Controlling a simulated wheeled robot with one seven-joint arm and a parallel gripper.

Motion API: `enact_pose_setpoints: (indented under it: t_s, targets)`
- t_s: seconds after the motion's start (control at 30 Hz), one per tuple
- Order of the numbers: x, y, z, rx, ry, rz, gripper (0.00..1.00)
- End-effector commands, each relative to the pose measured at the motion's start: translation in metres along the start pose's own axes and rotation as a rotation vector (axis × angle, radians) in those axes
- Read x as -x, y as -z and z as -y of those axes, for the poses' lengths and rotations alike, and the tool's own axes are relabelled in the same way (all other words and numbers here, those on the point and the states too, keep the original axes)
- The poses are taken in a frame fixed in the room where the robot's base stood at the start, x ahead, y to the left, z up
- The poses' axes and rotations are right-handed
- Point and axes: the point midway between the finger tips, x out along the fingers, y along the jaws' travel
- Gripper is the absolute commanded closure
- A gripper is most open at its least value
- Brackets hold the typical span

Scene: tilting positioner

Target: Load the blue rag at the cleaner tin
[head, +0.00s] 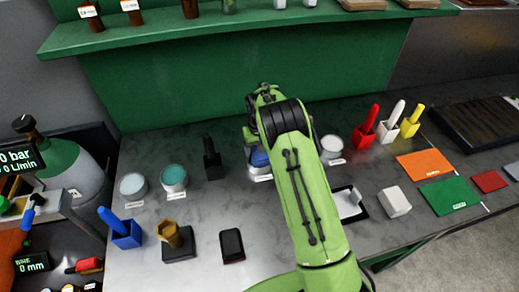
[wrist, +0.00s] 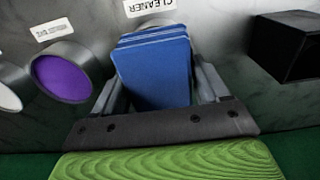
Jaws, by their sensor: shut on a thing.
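The blue rag (wrist: 158,70) is a folded, layered block held between the fingers of my gripper (wrist: 162,85) in the wrist view. In the head view, a small blue patch of the rag (head: 259,158) shows beside my arm, which hides most of my gripper. The cleaner tin (wrist: 156,22) stands right by the rag's far end, with its upside-down CLEANER label (wrist: 150,6) above it in the wrist view. The rag covers most of the tin, so I cannot tell whether they touch.
A purple-topped tin (wrist: 64,74) stands left of the rag in the wrist view; a dark square holder (wrist: 288,46) stands right. In the head view, a teal-topped tin (head: 173,178) and a black holder (head: 212,165) stand left of my arm. A green shelf (head: 240,30) overhangs the back.

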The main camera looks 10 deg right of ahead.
Motion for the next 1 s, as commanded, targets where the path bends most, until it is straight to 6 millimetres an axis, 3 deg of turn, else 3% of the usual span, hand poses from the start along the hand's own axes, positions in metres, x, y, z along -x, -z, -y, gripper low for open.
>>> enact_pose_setpoints:
  t_s: [1.0]
  targets:
    - [-0.0049, -0.0001, -0.0003, 0.000, 0.000, 0.000, 0.50]
